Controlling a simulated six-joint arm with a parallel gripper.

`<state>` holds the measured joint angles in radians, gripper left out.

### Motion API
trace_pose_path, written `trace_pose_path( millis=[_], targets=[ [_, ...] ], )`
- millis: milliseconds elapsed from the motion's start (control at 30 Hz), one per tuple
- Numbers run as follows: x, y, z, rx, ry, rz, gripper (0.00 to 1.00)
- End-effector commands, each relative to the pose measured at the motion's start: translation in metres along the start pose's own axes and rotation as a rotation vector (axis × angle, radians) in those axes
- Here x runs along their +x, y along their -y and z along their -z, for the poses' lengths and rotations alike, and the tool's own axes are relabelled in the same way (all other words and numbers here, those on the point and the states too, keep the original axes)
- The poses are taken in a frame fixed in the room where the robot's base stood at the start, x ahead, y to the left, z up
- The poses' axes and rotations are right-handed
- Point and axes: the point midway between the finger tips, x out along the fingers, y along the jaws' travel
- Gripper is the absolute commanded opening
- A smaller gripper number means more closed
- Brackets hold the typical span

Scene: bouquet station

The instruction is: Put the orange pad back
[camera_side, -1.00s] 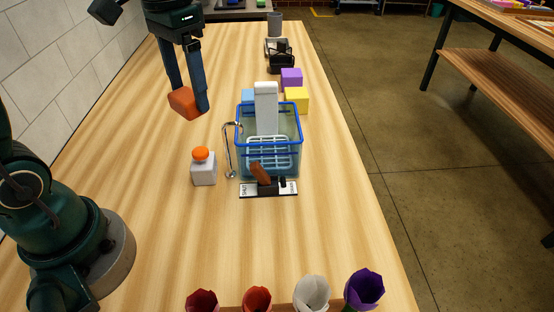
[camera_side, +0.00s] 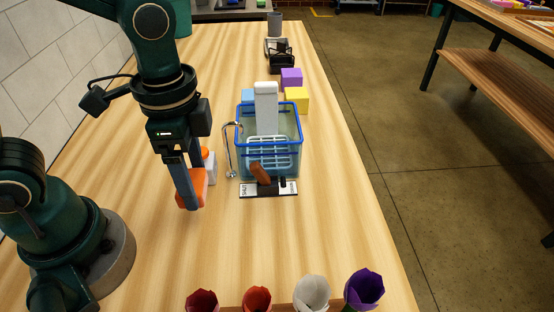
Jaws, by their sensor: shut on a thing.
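My gripper (camera_side: 188,197) is shut on the orange pad (camera_side: 200,186) in the side view. It holds the pad left of the blue-rimmed basket, near the white block with the orange top. My fingers cover part of the pad. I cannot tell how high the pad is above the table. The yellow block (camera_side: 297,99), the purple block (camera_side: 291,76) and a light blue block (camera_side: 248,96) stand together behind the basket. The light blue block is partly hidden.
The blue-rimmed basket (camera_side: 299,138) holds a white upright piece (camera_side: 266,107). A black-and-white plate with a brown lever (camera_side: 261,175) lies before it. The white block (camera_side: 210,168) is partly hidden by my gripper. Colored wraps (camera_side: 312,292) line the front. The table between is clear.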

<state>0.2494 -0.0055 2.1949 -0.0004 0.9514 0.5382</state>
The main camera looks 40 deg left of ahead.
Motion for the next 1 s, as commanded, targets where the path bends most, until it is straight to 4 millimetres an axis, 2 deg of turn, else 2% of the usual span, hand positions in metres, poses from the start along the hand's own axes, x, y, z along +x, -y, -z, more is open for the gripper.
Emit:
trace_pose_path(
  millis=[200, 400, 533, 800, 1000],
  targets=[
    [0.024, -0.034, 0.021, 0.008, 0.005, -0.002, 0.29],
    [0.038, -0.053, 0.035, 0.002, 0.002, 0.000, 0.29],
    [0.043, -0.056, 0.037, -0.002, 0.002, 0.000, 0.29],
    [0.077, -0.055, 0.036, -0.003, 0.004, -0.001, 0.29],
    [0.080, -0.055, 0.037, -0.003, 0.000, 0.001, 0.29]
  ],
)
